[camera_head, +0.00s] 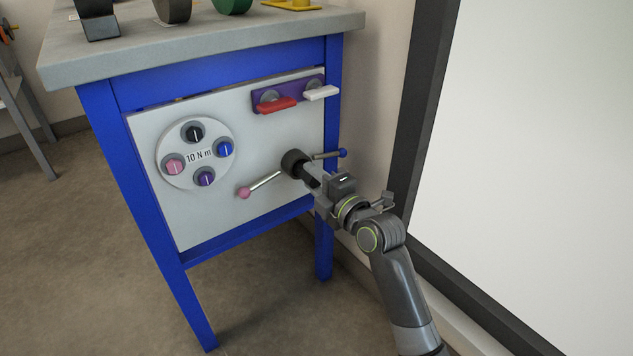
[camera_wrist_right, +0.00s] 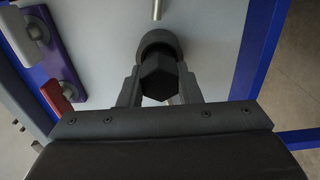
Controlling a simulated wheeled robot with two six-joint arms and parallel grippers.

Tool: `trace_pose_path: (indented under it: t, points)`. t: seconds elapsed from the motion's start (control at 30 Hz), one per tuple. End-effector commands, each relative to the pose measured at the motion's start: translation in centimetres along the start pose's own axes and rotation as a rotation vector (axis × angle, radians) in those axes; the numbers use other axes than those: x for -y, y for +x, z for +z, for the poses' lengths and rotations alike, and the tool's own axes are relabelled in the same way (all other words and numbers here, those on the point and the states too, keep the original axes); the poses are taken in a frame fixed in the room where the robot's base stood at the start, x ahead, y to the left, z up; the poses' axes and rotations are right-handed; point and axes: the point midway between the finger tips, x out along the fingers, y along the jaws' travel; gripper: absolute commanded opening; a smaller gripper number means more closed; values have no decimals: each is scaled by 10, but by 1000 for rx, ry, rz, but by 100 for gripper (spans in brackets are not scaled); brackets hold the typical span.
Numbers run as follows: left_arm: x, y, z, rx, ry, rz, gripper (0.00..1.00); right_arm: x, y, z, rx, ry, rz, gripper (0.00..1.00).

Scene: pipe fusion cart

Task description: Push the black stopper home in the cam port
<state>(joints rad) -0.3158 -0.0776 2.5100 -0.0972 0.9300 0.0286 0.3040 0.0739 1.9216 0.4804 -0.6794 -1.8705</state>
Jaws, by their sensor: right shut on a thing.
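The cam port (camera_head: 293,160) is a dark round collar on the white panel. A lever with a pink ball (camera_head: 244,192) reaches out to its lower left, and a lever with a blue ball (camera_head: 342,153) to its right. My right gripper (camera_head: 309,178) is at the port, shut on the black stopper. In the right wrist view the stopper (camera_wrist_right: 158,80) shows a black hexagonal head between the fingers (camera_wrist_right: 158,94), in line with the grey port collar (camera_wrist_right: 157,43). How deep it sits in the port is hidden. My left gripper is not in view.
A round dial plate (camera_head: 196,178) with several coloured knobs is left of the port. A purple block (camera_head: 312,84) with a red handle (camera_head: 275,106) and a white handle (camera_head: 321,93) is above it. The blue cart frame (camera_head: 333,75) and a dark-framed white board (camera_head: 540,130) stand close by.

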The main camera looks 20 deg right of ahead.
Motion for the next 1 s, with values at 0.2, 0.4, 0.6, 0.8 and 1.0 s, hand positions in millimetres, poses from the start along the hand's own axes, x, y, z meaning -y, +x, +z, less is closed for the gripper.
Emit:
trace_pose_path:
  t: [0.2, 0.4, 0.6, 0.8, 1.0]
  points:
    - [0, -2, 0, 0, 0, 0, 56, -1, 6, 0, 0, -1, 2, 0]
    - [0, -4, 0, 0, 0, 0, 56, 0, 11, 0, 0, 0, 1, 0]
    - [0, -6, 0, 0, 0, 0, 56, -1, 16, 0, 0, 0, 2, 0]
    - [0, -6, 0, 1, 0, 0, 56, -1, 16, 0, 0, 0, 2, 52]
    - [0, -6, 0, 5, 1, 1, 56, 0, 16, 0, 0, 0, 1, 57]
